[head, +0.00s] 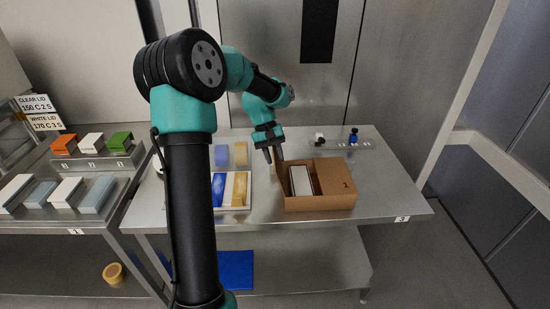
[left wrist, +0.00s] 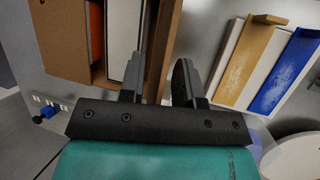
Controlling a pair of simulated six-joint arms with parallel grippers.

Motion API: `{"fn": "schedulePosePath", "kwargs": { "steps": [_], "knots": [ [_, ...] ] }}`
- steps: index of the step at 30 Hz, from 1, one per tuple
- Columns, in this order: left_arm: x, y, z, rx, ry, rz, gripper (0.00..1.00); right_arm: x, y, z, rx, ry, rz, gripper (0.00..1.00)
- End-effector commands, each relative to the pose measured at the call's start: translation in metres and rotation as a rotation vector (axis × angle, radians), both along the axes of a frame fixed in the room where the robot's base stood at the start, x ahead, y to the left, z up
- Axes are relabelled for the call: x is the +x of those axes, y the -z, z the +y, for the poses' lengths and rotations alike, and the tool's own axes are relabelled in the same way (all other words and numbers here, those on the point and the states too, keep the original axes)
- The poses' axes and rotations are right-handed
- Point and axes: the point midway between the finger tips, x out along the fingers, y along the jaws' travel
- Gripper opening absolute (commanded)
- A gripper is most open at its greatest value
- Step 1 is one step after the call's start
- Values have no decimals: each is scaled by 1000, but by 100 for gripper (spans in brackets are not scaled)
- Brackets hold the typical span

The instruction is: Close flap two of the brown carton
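The brown carton (head: 318,203) stands on the steel table. Its right-hand flap, marked 1 (head: 335,174), lies flat over the right part of the opening. A white box (head: 301,180) shows inside the uncovered part. A narrow brown panel at the carton's left side (head: 281,178) appears raised; I take it for flap two. My left gripper (head: 268,155) is just beyond the carton's back left corner, pointing down. In the left wrist view the gripper (left wrist: 160,82) has its fingers apart, with a brown panel (left wrist: 163,35) showing between them. Contact cannot be told. My right gripper is not in view.
Left of the carton is a white tray (head: 233,207) with blue and tan pieces. Small items, one blue (head: 353,136), stand at the back right. A side table (head: 75,214) holds several boxes. The table's right end is clear.

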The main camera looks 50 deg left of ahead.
Motion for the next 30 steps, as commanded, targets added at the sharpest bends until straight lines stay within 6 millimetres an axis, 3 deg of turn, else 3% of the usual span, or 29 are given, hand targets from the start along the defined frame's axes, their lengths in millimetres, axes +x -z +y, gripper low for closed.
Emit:
{"fn": "schedulePosePath", "kwargs": {
  "steps": [11, 21, 30],
  "knots": [
    [0, 6, -3, 0, 0, 0, 31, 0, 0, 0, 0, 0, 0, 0],
    [0, 6, -3, 0, 0, 0, 0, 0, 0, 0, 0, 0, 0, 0],
    [0, 6, -3, 0, 0, 0, 0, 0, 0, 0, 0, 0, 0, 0]
  ]
}}
